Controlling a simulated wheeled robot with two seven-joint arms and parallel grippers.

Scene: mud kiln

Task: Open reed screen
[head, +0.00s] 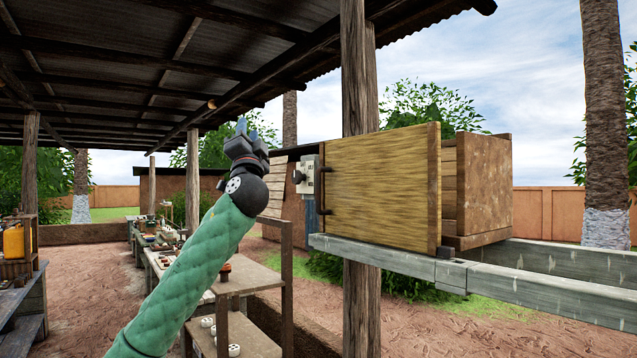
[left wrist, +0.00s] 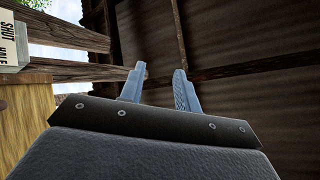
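The reed screen (head: 380,185) is a yellow-brown panel in a wooden frame, upright at the front of a wooden box (head: 485,187) on a grey rail. A dark vertical bar handle (head: 322,190) is at its left edge. A gap shows between its right edge and the box; I cannot tell how far it is open. Its yellowish edge appears at the left of the left wrist view (left wrist: 22,120). My left gripper (head: 247,127) points up, left of the screen and apart from it. Its two fingers (left wrist: 158,75) are apart with nothing between them. My right gripper is not in view.
A wooden post (head: 358,70) stands behind the screen. A grey labelled box (head: 307,175) is beside the screen's left edge. The grey rail (head: 400,262) runs below. A workbench (head: 240,275) with small items is behind my left arm. The roof (head: 150,45) hangs overhead.

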